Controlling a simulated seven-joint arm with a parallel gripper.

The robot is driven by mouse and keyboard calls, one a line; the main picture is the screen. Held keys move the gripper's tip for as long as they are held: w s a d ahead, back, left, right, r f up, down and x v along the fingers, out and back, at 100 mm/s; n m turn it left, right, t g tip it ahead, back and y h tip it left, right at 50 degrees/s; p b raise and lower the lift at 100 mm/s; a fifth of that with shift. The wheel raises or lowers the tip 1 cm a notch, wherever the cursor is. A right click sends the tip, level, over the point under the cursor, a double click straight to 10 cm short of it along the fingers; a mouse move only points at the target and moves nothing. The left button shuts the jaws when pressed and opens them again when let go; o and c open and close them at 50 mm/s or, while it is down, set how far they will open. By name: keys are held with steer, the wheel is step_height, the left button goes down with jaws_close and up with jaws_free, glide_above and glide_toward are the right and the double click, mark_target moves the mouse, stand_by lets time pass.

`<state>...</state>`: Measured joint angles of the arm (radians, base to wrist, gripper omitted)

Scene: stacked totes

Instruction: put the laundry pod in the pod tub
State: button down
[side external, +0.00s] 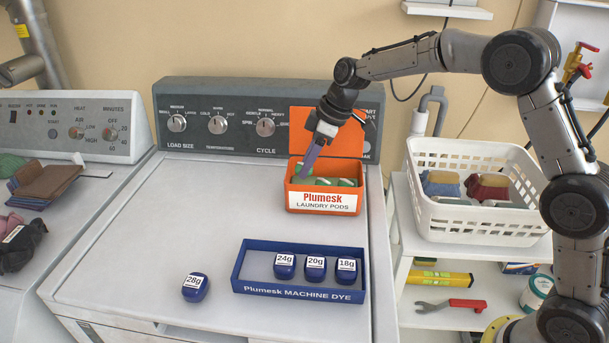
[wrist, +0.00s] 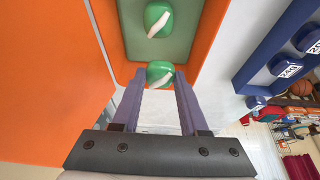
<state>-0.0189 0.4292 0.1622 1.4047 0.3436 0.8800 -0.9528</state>
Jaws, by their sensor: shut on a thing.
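The pod tub (side external: 290,200) is an orange box labelled "Plumesk LAUNDRY PODS" on the washer top, its lid (side external: 326,131) standing open at the back. In the wrist view its orange wall (wrist: 118,40) surrounds a green-grey floor. My gripper (side external: 304,172) points down at the left part of the tub's opening. In the wrist view my gripper (wrist: 160,82) is shut on a green and white laundry pod (wrist: 159,71), held between the fingertips. Another green and white pod (wrist: 158,18) lies inside the tub. I cannot tell whether the held pod touches the floor.
A blue dye tray (side external: 300,290) with three dark blue dye pots stands in front of the tub. A loose 28g pot (side external: 195,287) sits left of it. A white basket (side external: 475,226) stands on the right. The washer's left top is clear.

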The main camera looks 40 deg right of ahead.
steer(key=shift+w+f, duration=0.35)
steer(key=shift+f, duration=0.1)
steer(key=shift+w+f, duration=0.15)
steer(key=shift+f, duration=1.55)
steer(key=shift+c, duration=2.2)
jaws_free()
steer(key=shift+f, duration=0.15)
